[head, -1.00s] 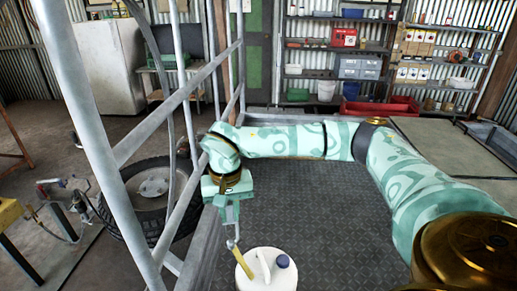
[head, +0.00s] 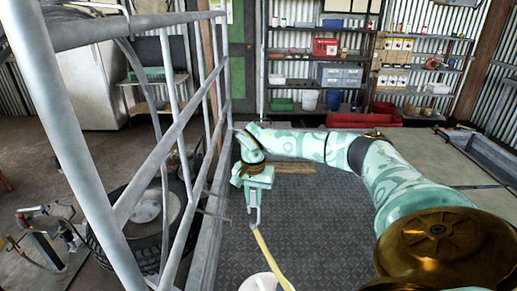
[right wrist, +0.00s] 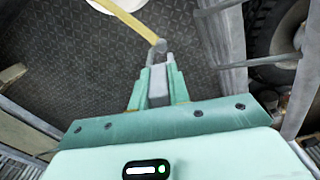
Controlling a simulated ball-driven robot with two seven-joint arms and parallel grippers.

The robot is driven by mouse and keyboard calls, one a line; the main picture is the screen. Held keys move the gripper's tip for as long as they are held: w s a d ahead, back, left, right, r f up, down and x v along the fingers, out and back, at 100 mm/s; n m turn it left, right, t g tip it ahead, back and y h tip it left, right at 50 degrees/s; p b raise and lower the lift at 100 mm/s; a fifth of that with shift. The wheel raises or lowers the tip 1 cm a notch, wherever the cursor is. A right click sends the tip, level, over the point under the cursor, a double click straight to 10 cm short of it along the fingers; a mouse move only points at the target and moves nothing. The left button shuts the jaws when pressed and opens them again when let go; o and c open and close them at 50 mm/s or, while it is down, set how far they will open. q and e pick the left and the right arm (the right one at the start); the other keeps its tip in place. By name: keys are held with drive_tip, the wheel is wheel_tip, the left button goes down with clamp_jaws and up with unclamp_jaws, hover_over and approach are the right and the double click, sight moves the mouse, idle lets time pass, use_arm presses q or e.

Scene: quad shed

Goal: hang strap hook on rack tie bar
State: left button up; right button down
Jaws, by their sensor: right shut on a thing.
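My right gripper (head: 253,224) is shut on the grey strap hook (right wrist: 160,46), which is mostly hidden between the fingertips. In the right wrist view the gripper (right wrist: 160,62) points at the floor plate. The yellow strap (head: 269,256) runs from the fingertips down past a white jug. It also shows in the right wrist view (right wrist: 138,20). The grey tubular rack (head: 165,145) stands left of the gripper, clear of it. A short bar (right wrist: 273,60) juts from the rack toward the gripper; I cannot tell if this is the tie bar. My left gripper is out of view.
The white jug (head: 260,283) stands on the dark tread-plate floor (head: 320,220) below the gripper. A tyre (head: 110,222) lies beyond the rack on the left.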

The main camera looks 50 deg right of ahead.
drive_tip(key=shift+w+a+f+b, duration=0.2)
drive_tip(key=shift+w+a+b, duration=0.35)
drive_tip(key=shift+w, duration=0.6)
drive_tip(key=shift+w+a+f+b, duration=0.15)
drive_tip(key=shift+w+a+b, duration=0.35)
drive_tip(key=shift+w, duration=0.7)
drive_tip(key=shift+w+a+f+b, duration=0.2)
drive_tip(key=shift+w+a+b, duration=0.35)
drive_tip(key=shift+w, duration=0.6)
drive_tip(key=shift+p, duration=0.5)
drive_tip(key=shift+p, duration=0.3)
drive_tip(key=shift+p, duration=0.3)
